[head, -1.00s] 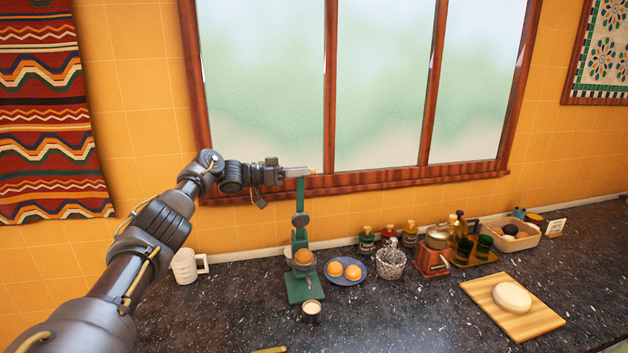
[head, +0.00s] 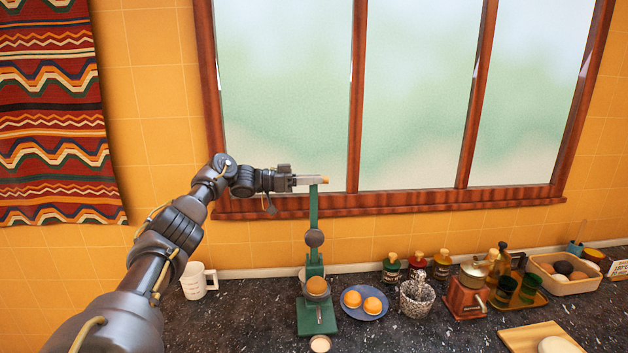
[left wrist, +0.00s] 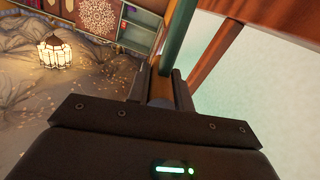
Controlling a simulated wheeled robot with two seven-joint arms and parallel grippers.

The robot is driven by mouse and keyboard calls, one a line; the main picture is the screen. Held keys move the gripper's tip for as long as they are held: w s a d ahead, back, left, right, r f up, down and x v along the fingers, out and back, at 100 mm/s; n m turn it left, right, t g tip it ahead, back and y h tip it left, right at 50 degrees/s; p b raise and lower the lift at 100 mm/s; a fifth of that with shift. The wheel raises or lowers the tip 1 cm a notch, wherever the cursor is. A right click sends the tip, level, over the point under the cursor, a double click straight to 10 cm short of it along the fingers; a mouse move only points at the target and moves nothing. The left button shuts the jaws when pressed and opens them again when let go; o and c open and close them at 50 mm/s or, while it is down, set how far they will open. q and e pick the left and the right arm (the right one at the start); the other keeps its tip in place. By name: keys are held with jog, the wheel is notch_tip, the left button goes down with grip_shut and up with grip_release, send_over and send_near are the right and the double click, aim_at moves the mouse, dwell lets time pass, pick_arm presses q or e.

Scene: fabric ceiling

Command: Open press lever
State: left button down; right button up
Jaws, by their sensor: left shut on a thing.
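A green juice press (head: 304,316) stands on the dark counter, with an orange half (head: 317,285) in its cup. Its green lever (head: 314,208) points straight up in front of the window. My left gripper (head: 325,180) is shut on the lever's top end, which is wooden. In the left wrist view the green lever (left wrist: 180,35) runs away from between the fingers (left wrist: 160,88). A small cup (head: 320,344) stands in front of the press base. My right gripper is out of view.
A white measuring cup (head: 198,280) is left of the press. A blue plate (head: 348,311) with two orange halves is close on its right. Bottles, a grinder (head: 466,292) and a tub (head: 560,286) stand further right. The window frame (head: 400,200) is close behind the lever.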

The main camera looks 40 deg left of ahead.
pick_arm(q)
jog(key=shift+f, duration=0.2)
jog(key=c, duration=1.4)
grip_release()
jog(key=shift+o, duration=0.7)
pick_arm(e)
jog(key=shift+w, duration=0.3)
pick_arm(q)
jog(key=shift+a, duration=0.1)
jog(key=shift+s+a, duration=0.2)
jog(key=b+v, duration=0.3)
jog(key=v, duration=0.7)
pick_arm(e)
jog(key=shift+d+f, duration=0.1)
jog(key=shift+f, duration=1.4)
pick_arm(q)
jog(key=shift+a, duration=0.1)
